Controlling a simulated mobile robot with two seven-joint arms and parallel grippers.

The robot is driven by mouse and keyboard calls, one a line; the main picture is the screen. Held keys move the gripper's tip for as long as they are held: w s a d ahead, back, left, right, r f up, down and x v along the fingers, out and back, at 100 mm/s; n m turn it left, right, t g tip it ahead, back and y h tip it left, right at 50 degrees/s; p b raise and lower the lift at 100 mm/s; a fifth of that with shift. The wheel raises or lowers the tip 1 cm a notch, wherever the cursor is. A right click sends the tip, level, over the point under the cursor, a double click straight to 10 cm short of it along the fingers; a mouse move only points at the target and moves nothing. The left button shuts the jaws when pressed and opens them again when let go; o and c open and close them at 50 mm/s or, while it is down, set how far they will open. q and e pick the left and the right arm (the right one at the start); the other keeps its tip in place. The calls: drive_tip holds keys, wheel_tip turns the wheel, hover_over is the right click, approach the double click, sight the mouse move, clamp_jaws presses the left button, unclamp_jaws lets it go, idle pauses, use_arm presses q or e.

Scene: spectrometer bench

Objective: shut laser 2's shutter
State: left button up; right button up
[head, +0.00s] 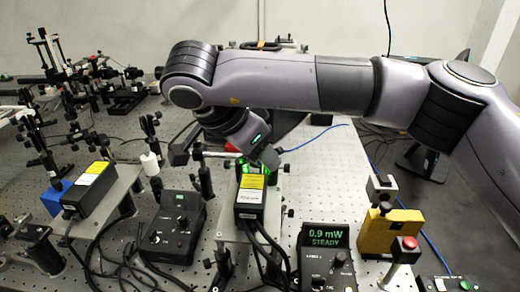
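Two black laser heads with yellow labels stand on raised plates: one at the left (90,190) and one near the middle (250,197). I cannot read which is laser 2. A bright green glow (246,168) shows just beyond the middle laser's far end, with a small red part (231,148) behind it. My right gripper (266,156) reaches down over this spot, close to the glow. Its fingertips are too small and dark to tell whether they are open or touching anything. The shutter itself is not clearly visible, partly hidden by my gripper. My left gripper is out of view.
A control box (326,252) reads "0.9 mW STEADY". Another dark control box (175,226) stands between the lasers. A yellow block (392,232) and a red button (409,243) are at the right. Optics posts crowd the left; black cables run in front.

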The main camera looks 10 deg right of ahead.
drive_tip(key=v, duration=0.7)
idle(0.4)
drive_tip(key=shift+s+a, duration=0.1)
